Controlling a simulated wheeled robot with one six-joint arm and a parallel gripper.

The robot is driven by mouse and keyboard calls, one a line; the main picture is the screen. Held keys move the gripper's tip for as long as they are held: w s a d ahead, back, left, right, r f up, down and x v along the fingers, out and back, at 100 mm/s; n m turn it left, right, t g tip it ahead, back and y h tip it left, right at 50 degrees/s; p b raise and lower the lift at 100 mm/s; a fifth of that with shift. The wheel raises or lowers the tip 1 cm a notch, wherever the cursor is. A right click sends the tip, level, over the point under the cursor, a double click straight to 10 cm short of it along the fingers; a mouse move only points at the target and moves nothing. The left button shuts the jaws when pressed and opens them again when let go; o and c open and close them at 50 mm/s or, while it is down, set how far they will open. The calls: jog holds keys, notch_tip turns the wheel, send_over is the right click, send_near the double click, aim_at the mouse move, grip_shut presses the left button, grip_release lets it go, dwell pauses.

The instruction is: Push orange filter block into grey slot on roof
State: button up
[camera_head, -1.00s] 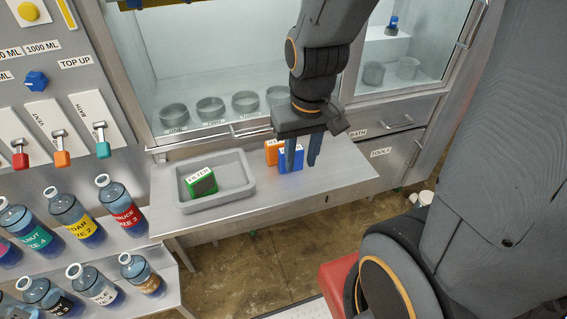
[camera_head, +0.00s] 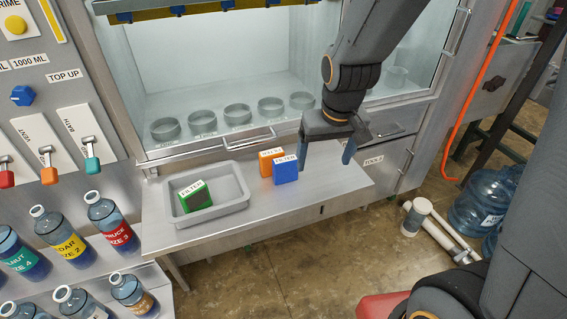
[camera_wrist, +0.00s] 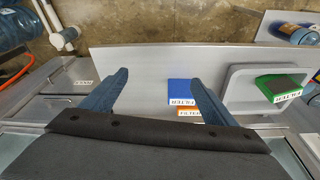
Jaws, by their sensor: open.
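The orange filter block (camera_head: 268,161) stands on the steel shelf, just behind and left of a blue filter block (camera_head: 285,170). In the wrist view the orange block (camera_wrist: 190,113) is mostly hidden behind the blue block (camera_wrist: 183,92). My gripper (camera_head: 326,158) is open and empty, to the right of both blocks, with its fingers pointing down. In the wrist view its fingers (camera_wrist: 160,85) are spread wide, and the blocks show beside the right-hand finger. A grey slot on a roof cannot be made out in these frames.
A grey tray (camera_head: 243,204) on the shelf holds a green filter block (camera_head: 195,196). The bare shelf (camera_head: 340,185) has room at its right. The glass cabinet (camera_head: 215,60) with several dishes rises behind. Labelled bottles (camera_head: 112,225) stand at left.

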jog(key=n+t+y+b, duration=0.1)
jog(key=n+t+b, duration=0.1)
send_near(272, 154)
jog(key=x, duration=0.4)
jog(key=shift+d+f, duration=0.1)
jog(key=shift+f, duration=0.25)
jog(key=shift+w+a+f, duration=0.2)
jog(key=shift+w+a, duration=0.05)
jog(key=shift+p+x, duration=0.9)
jog(key=shift+x, duration=2.7)
jog(key=shift+d, duration=0.1)
jog(key=shift+c, duration=0.3)
jog(key=c, duration=1.2)
jog(key=shift+o, duration=0.2)
jog(key=shift+r, duration=0.1)
